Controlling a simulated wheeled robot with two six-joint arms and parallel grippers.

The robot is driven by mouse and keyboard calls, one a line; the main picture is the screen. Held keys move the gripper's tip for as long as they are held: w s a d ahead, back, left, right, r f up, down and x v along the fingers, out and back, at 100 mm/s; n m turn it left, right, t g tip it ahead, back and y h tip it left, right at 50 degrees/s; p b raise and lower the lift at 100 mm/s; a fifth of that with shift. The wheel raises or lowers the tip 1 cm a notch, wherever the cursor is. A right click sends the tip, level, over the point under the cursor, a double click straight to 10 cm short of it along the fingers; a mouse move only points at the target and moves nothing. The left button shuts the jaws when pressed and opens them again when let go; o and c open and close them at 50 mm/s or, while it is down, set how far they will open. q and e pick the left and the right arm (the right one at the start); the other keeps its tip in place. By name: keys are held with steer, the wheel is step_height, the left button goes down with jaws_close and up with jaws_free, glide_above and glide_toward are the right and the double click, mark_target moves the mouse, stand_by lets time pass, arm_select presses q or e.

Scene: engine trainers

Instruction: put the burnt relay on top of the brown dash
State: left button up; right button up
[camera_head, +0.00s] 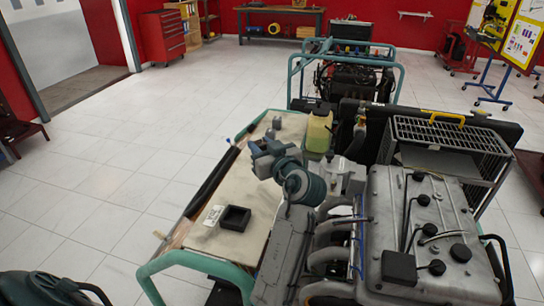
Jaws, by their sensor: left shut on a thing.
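My left gripper (264,146) is above the tan board, beside the engine. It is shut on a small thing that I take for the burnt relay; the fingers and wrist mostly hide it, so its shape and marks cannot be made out. The brown dash appears to be the tan, flat-topped panel (184,236) in the teal frame left of the engine. A black open square tray (235,217) and a small white card (213,215) lie near its front end. My right gripper is not in view.
The grey engine (433,225) with pipes and cables fills the right front. A yellowish reservoir (319,132) stands beyond my gripper. A wire-sided rack (450,135) is behind the engine. Another engine trainer (350,78) stands farther back.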

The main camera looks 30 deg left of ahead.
mark_target(263, 186)
arm_select(q)
steer(key=f, duration=0.1)
steer(key=w+f+p, duration=0.1)
steer(key=shift+a+f, duration=0.1)
steer(key=shift+f, duration=0.2)
steer(key=f, duration=0.1)
steer(key=s+f+p, duration=0.1)
steer(key=f, duration=0.1)
steer(key=shift+f, duration=0.2)
steer(key=f+p, duration=0.1)
steer(key=f, duration=0.3)
steer(key=shift+w+f+p, duration=0.2)
steer(key=shift+f+p, duration=0.1)
steer(key=shift+p, duration=0.1)
steer(key=shift+s, duration=0.1)
steer(key=shift+f+b, duration=0.15)
steer(key=shift+b, duration=0.15)
steer(key=o, duration=1)
steer(key=shift+o, duration=0.2)
